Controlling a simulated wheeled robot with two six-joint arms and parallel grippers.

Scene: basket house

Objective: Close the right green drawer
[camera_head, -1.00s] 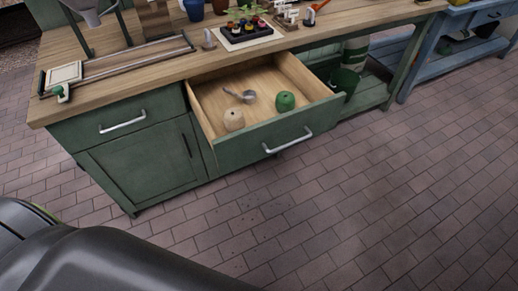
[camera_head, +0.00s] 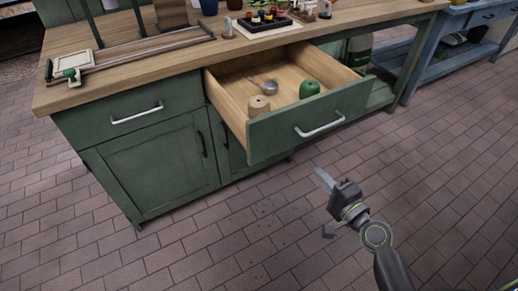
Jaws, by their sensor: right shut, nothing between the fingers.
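The right green drawer (camera_head: 285,137) of the workbench is pulled out. Its wooden inside shows a beige twine ball (camera_head: 259,105), a green twine ball (camera_head: 309,89) and a metal scoop (camera_head: 265,87). A silver handle (camera_head: 320,126) is on its front. My right gripper (camera_head: 324,180) is shut and empty, in front of and below the drawer's right half, apart from it. My left gripper is not in view.
The left drawer (camera_head: 135,105) is closed, with a cupboard door (camera_head: 160,172) below it. The wooden worktop (camera_head: 215,55) carries a black tray (camera_head: 268,20) and tools. A blue bench (camera_head: 450,50) stands at the back right. The brick floor in front is clear.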

